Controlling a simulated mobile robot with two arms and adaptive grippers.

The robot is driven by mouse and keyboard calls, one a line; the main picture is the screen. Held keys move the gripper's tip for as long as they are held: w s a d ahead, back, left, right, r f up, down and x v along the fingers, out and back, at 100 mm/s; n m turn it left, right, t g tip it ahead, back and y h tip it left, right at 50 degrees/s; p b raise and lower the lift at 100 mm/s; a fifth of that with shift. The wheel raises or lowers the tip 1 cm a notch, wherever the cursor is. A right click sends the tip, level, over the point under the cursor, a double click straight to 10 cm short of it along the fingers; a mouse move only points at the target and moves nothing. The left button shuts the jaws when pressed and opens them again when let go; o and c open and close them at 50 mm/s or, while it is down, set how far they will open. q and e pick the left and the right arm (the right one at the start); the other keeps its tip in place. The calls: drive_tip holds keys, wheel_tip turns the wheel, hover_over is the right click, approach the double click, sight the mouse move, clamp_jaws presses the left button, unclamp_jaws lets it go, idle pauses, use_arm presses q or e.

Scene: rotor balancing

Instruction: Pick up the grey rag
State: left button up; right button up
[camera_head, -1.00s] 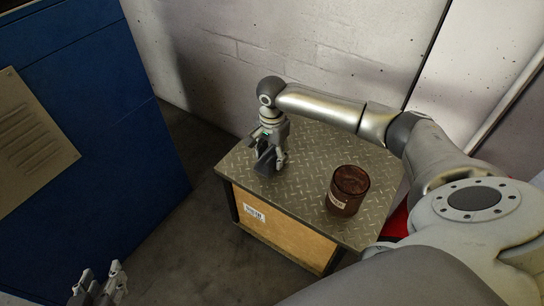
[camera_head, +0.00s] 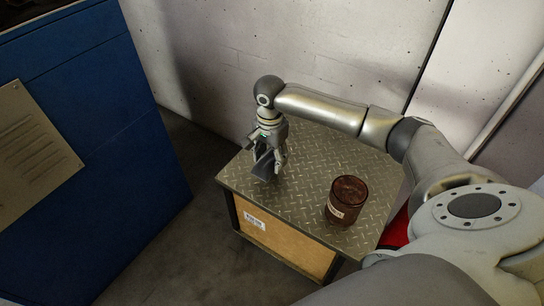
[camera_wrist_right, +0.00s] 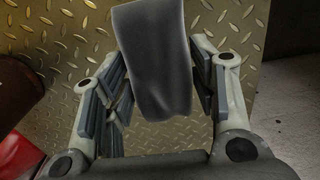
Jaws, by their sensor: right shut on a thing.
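The grey rag (camera_head: 263,164) is a dark grey cloth hanging down between the fingers of my right gripper (camera_head: 270,160), over the back left part of the metal-topped stand. In the right wrist view the rag (camera_wrist_right: 155,60) is a folded strip between the two finger pads, with the gripper (camera_wrist_right: 158,85) shut on it. I cannot tell for sure whether its lower end touches the plate. My left gripper is out of view.
The stand has a diamond-plate top (camera_head: 300,200) and a wooden front (camera_head: 280,243). A dark red-brown canister (camera_head: 346,200) stands on it, right of the gripper. Something red (camera_head: 396,230) is at its right side. A blue cabinet (camera_head: 110,150) stands left; a pale wall (camera_head: 230,60) is behind.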

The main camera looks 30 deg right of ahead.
sight(267, 160)
drive_tip(key=a+r, duration=0.1)
drive_tip(key=s+r+p, duration=0.1)
drive_tip(key=shift+a+r, duration=0.35)
drive_tip(key=shift+r, duration=0.05)
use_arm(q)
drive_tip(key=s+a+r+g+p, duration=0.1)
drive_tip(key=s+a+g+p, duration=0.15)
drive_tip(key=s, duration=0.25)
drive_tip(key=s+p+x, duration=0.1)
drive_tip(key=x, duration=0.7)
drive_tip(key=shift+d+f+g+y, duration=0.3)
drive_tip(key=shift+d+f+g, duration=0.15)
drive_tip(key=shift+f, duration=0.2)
use_arm(e)
drive_tip(key=s+a+r, duration=0.5)
drive_tip(key=s+a, duration=0.1)
drive_tip(key=a, duration=0.3)
drive_tip(key=shift+r, duration=0.4)
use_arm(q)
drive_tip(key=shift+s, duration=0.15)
use_arm(e)
drive_tip(key=shift+w, duration=0.1)
